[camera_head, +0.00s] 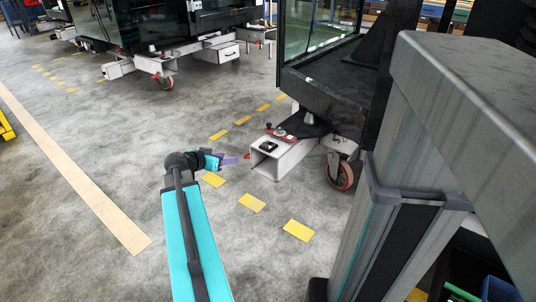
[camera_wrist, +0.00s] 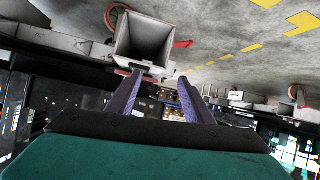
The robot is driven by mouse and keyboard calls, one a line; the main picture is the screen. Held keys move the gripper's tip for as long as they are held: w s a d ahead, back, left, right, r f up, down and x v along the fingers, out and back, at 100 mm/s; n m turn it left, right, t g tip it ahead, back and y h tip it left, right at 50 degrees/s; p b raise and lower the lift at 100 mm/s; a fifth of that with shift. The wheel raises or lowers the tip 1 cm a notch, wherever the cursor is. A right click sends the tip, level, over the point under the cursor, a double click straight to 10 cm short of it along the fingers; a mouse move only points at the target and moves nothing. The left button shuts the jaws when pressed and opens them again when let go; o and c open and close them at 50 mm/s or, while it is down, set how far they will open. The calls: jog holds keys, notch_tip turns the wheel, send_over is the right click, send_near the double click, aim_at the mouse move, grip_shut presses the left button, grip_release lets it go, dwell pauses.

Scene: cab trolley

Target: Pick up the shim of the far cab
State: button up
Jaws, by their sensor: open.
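My gripper (camera_head: 238,159), with purple fingers, is out over the floor, left of the open end of the nearer trolley's white beam (camera_head: 284,158). In the wrist view its fingers (camera_wrist: 158,78) are apart, with nothing seen held between them; the square beam end (camera_wrist: 145,42) shows beyond them. The far cab (camera_head: 200,18) stands on its own white trolley (camera_head: 186,56) at the upper left, well away from my gripper. I cannot single out its shim at this size. A small black piece (camera_head: 268,146) lies on the nearer beam.
The nearer black cab (camera_head: 335,82) overhangs its beam, beside an orange-red wheel (camera_head: 340,173). A red part (camera_head: 279,132) sits on that trolley. A grey post (camera_head: 400,200) stands close at right. Open floor (camera_head: 120,150) with yellow dashes (camera_head: 252,202) lies to the left.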

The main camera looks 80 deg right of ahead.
jog(key=s+d+r+m+g+b, duration=0.1)
jog(key=s+d+r+m, duration=0.1)
jog(key=s, duration=0.4)
jog(key=shift+d+r+h, duration=0.4)
jog(key=shift+d+r, duration=0.3)
jog(key=shift+r, duration=0.1)
jog(key=shift+s, duration=0.1)
jog(key=b, duration=0.3)
send_near(265, 144)
jog(key=shift+r+x, duration=0.15)
jog(key=shift+x, duration=0.6)
jog(key=shift+r+x, duration=0.15)
jog(key=shift+x, duration=0.6)
jog(key=shift+d, duration=0.2)
jog(key=shift+f+b+x, duration=0.25)
jog(key=shift+b+x, duration=0.7)
jog(key=shift+x, duration=0.85)
jog(key=shift+s+d+f, duration=0.2)
jog(key=shift+s+d, duration=0.25)
jog(key=shift+d, duration=0.05)
jog(key=c, duration=1.1)
